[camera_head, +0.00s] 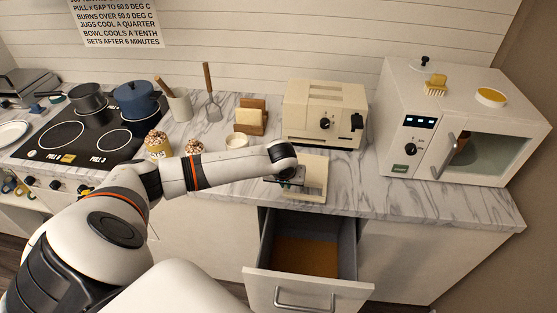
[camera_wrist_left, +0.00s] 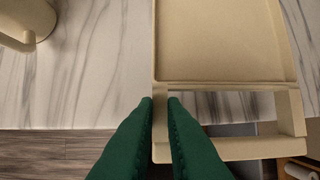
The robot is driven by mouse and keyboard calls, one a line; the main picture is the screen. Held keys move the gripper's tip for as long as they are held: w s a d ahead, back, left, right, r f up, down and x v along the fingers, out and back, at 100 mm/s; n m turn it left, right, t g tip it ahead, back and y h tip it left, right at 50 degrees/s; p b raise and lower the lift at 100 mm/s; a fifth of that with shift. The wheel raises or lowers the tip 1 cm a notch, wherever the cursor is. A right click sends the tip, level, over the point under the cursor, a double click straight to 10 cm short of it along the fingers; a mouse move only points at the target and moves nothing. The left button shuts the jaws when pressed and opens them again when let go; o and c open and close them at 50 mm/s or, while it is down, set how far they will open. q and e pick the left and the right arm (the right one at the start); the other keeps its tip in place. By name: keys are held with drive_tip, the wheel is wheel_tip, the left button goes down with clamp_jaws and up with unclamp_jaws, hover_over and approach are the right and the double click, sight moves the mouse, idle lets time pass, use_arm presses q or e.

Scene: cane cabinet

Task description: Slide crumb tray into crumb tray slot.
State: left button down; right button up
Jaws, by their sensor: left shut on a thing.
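The cream crumb tray (camera_head: 316,178) lies flat at the counter's front edge, just before the cream toaster (camera_head: 325,105). In the left wrist view the tray (camera_wrist_left: 225,40) has a shallow pan and a handle frame that sticks out past the counter edge. My left gripper (camera_head: 290,181) is at the tray's near left. Its green fingers (camera_wrist_left: 160,105) are shut on the left bar of the handle frame. The crumb tray slot cannot be made out; whether the tray's far end touches the toaster is unclear. My right gripper is not in view.
An open drawer (camera_head: 300,255) juts out below the tray. A white mug (camera_head: 237,140) stands left of the toaster, near a wooden holder (camera_head: 250,118). A microwave (camera_head: 450,125) stands to the right. Some counter is clear between toaster and microwave.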

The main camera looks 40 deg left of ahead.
use_arm(q)
drive_tip(key=shift+a+f, duration=0.1)
drive_tip(key=shift+a, duration=0.55)
drive_tip(key=shift+w+f, duration=0.1)
drive_tip(key=shift+w, duration=0.05)
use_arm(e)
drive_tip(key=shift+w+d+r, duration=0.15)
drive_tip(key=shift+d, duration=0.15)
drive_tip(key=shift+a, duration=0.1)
use_arm(q)
drive_tip(key=shift+a, duration=0.1)
drive_tip(key=shift+p, duration=0.6)
drive_tip(key=shift+w+a+b, duration=0.1)
drive_tip(key=shift+w+b, duration=0.15)
drive_tip(key=shift+b, duration=0.1)
drive_tip(key=w+a, duration=0.1)
drive_tip(key=w+b, duration=0.1)
drive_tip(key=shift+w+a+f, duration=0.1)
drive_tip(key=shift+w+a, duration=0.3)
drive_tip(key=shift+w+a+b, duration=0.4)
drive_tip(key=shift+w+b, duration=0.05)
drive_tip(key=shift+w, duration=0.3)
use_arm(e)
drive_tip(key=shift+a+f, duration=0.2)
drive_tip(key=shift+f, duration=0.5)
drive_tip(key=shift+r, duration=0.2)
